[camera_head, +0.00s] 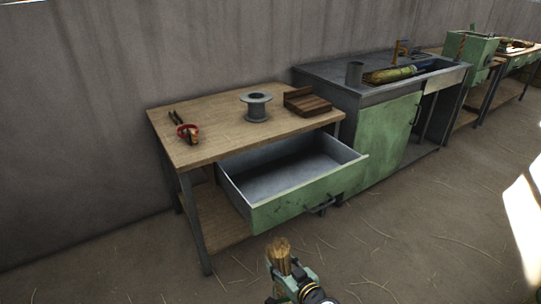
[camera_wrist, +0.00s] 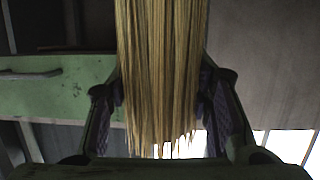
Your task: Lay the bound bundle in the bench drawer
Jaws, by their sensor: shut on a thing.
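The bundle is a sheaf of straw-coloured strands. It hangs between my fingers in the wrist view (camera_wrist: 160,70), and its top shows in the head view (camera_head: 279,252). My gripper (camera_wrist: 162,110) is shut on it, with a dark finger pad on each side. My gripper also shows at the bottom of the head view (camera_head: 284,270), in front of the bench. The green bench drawer (camera_head: 310,200) is pulled open, and its grey inside looks empty. The drawer front (camera_wrist: 50,90) is also at the left of the wrist view. No binding on the bundle is visible.
A green cabinet (camera_head: 385,135) stands close on the drawer's right. The floor in front is open.

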